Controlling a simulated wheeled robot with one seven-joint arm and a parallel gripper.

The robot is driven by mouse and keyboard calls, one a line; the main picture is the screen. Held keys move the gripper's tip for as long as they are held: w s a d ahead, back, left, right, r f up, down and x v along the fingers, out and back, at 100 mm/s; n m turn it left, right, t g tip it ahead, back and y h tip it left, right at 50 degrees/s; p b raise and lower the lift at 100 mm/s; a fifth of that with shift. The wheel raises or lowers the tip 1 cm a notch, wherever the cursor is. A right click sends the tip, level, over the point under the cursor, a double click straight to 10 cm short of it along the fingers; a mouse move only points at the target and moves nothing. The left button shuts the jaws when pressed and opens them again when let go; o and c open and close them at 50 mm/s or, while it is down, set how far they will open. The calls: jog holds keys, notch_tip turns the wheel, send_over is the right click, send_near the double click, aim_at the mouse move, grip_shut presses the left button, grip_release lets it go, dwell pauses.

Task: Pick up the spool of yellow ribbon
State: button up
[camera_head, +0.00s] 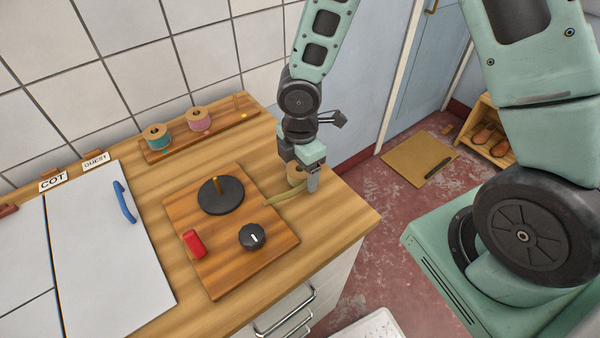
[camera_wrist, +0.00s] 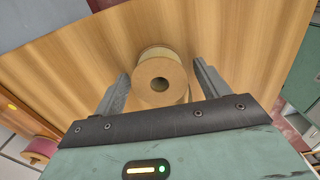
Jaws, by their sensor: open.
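The spool of yellow ribbon (camera_wrist: 160,82) stands on the wooden counter, with its round wooden end and centre hole facing the wrist camera. In the head view the spool (camera_head: 294,173) is partly hidden behind my gripper (camera_head: 312,184). A loose yellowish ribbon tail (camera_head: 283,198) runs left from it toward the wooden board. In the wrist view my gripper's two fingers are spread, one on each side of the spool, with nothing clamped between them. Whether a finger touches the spool I cannot tell.
A wooden board (camera_head: 265,268) left of the spool carries a black disc with a peg (camera_head: 221,195), a black knob (camera_head: 252,236) and a red switch (camera_head: 193,243). A rack (camera_head: 226,125) behind holds teal (camera_head: 157,138) and pink (camera_head: 199,119) spools. The counter's right edge is close.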

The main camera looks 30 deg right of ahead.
jog(key=c, duration=1)
jog(key=shift+r, duration=0.1)
jog(key=shift+c, duration=0.2)
